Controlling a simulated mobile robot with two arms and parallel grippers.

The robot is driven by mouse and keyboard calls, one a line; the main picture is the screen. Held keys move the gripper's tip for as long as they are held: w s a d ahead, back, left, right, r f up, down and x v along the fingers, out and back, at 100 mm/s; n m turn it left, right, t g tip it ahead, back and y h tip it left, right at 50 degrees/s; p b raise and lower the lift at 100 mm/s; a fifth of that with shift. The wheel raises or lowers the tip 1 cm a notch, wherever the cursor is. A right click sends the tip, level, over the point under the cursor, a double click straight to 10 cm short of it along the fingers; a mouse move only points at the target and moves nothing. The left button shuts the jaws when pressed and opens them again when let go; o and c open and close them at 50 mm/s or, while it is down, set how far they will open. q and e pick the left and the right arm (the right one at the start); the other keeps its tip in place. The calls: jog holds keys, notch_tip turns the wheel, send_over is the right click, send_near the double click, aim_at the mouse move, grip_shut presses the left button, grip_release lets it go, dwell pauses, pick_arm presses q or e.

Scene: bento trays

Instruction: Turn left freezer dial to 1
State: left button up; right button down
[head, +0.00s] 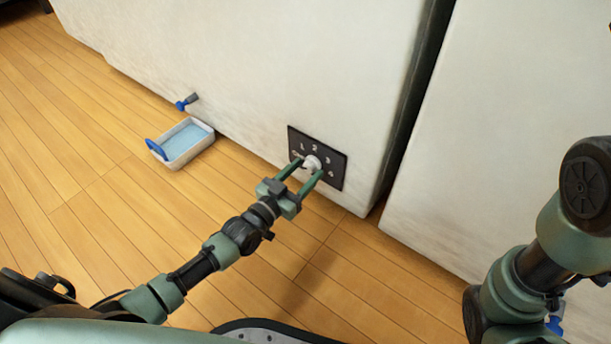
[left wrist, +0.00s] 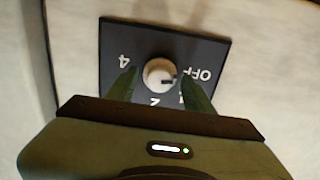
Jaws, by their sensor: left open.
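The freezer dial is a round white knob (head: 312,162) on a dark panel (head: 337,171) low on the pale freezer front. In the left wrist view the knob (left wrist: 156,70) shows a dark mark on its right side, roughly facing OFF. The panel (left wrist: 150,36) appears upside down there, with 4 at left, OFF at right and the lower numbers partly hidden by a finger. My left gripper (head: 310,167) is open, with one finger on each side of the knob; I cannot tell whether they touch it. In the left wrist view its fingers (left wrist: 159,76) straddle the knob. My right gripper is out of view.
A second pale unit (head: 500,130) stands at right across a dark gap. Floor around the panel is clear.

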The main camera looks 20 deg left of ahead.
pick_arm(q)
jog(key=shift+w+d, duration=0.1)
jog(key=shift+w, duration=0.2)
jog(key=c, duration=1.1)
jog(key=shift+r, duration=0.1)
